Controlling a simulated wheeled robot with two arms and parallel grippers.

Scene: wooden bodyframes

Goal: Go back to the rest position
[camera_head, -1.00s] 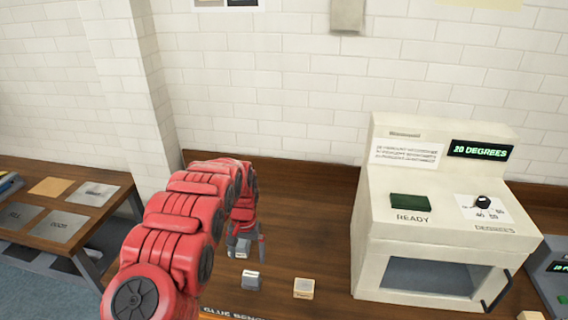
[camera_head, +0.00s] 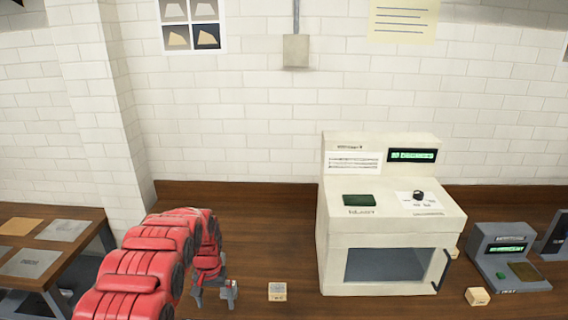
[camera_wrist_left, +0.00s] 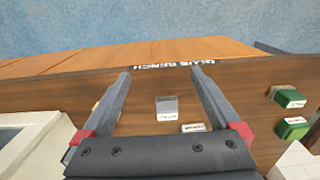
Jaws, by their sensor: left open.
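My left arm comes in from the left in the head view, and its red-and-grey left gripper (camera_head: 213,295) hangs over the brown bench (camera_head: 255,255). In the left wrist view the two fingers of the left gripper (camera_wrist_left: 161,74) are spread apart, with nothing clamped between them. A small grey block with a white label (camera_wrist_left: 167,108) lies on the bench below, in line with the gap between the fingers. A small wooden block (camera_head: 277,291) sits on the bench to the right of the gripper in the head view. My right gripper is not in view.
A cream oven-like machine (camera_head: 338,265) stands right of the gripper, with a grey device (camera_head: 492,262) and another wooden block (camera_head: 478,296) further right. A side table (camera_head: 85,226) with plates is at left. Green blocks (camera_wrist_left: 290,98) show in the left wrist view.

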